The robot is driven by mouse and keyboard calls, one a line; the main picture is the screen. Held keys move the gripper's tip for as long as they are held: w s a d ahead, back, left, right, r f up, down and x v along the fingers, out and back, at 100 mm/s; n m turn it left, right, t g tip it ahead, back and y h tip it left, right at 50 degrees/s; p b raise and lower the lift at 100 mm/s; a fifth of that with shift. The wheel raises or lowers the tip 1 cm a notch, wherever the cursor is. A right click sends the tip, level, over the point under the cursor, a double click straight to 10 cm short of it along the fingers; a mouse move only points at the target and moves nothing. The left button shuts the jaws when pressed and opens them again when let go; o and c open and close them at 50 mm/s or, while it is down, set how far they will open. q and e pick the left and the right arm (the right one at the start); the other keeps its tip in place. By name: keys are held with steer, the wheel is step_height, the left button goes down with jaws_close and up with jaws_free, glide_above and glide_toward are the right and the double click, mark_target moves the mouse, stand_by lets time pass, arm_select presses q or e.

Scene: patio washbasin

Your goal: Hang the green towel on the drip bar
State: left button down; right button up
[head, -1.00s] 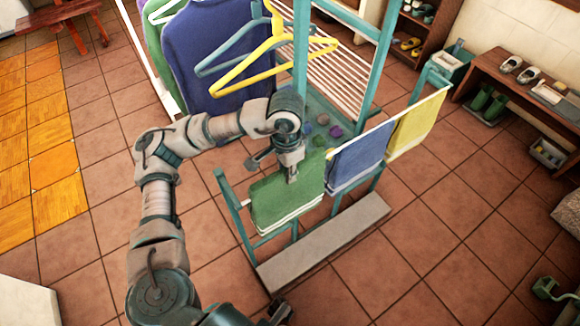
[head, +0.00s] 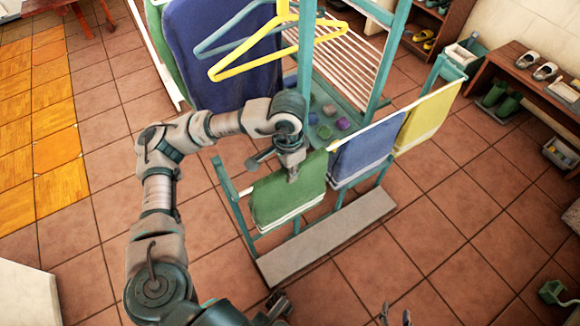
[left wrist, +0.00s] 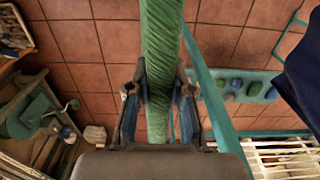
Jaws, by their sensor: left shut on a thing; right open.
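The green towel (head: 285,197) hangs folded over the left end of the pale drip bar (head: 246,190), its white-striped hem downward. My left gripper (head: 292,172) is at the towel's top edge, shut on it. In the left wrist view the green towel (left wrist: 160,60) runs as a narrow strip between the fingers of my left gripper (left wrist: 158,95). The bar under the towel is hidden. The fingertips of my right gripper (head: 395,316) show at the bottom edge of the head view, apart and empty, away from the rack.
A blue towel (head: 365,150) and a yellow towel (head: 428,117) hang farther right along the bar. Yellow and teal hangers (head: 280,52) are above the rack. A grey step (head: 330,238) lies in front. A shoe bench (head: 500,62) stands at right. Tiled floor around is open.

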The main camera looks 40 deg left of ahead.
steer(key=shift+w, duration=0.15)
arm_select(q)
steer(key=c, duration=0.9)
jaws_free()
steer(key=shift+c, duration=0.2)
arm_select(e)
steer(key=shift+r, duration=0.1)
arm_select(q)
step_height(320, 180, up, 9)
steer(key=p, duration=0.5)
steer(key=shift+r+p, duration=0.15)
steer(key=shift+p, duration=0.15)
arm_select(e)
step_height(320, 180, up, 7)
steer(key=t, duration=0.1)
steer(key=shift+w+r, duration=0.2)
steer(key=shift+w, duration=0.15)
arm_select(q)
steer(key=shift+f, duration=0.2)
